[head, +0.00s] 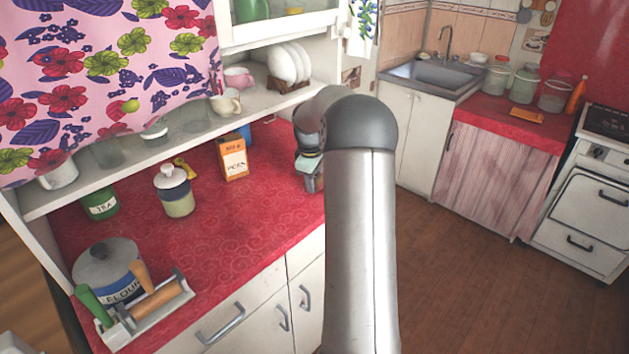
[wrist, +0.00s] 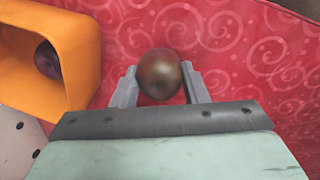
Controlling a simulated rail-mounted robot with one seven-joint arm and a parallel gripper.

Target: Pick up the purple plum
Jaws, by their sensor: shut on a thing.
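In the wrist view, my gripper (wrist: 158,71) has its two grey fingers on either side of a round, glossy brownish fruit (wrist: 160,76), and is shut on it. The fruit is over the red patterned cloth; I cannot tell whether it touches it. A second, dark purple plum-like fruit (wrist: 47,60) lies inside an orange open container (wrist: 85,50) at the left, apart from my fingers. In the head view, my gripper (head: 311,178) points down at the right end of the red counter, partly behind my arm. Neither fruit shows in that view.
In the head view, an orange and white carton (head: 232,158), a lidded jar (head: 175,192) and a green tin (head: 101,205) stand on the red counter (head: 240,215). A flour tin (head: 107,270) and a utensil tray are at the front left. A shelf (head: 250,101) with dishes runs above.

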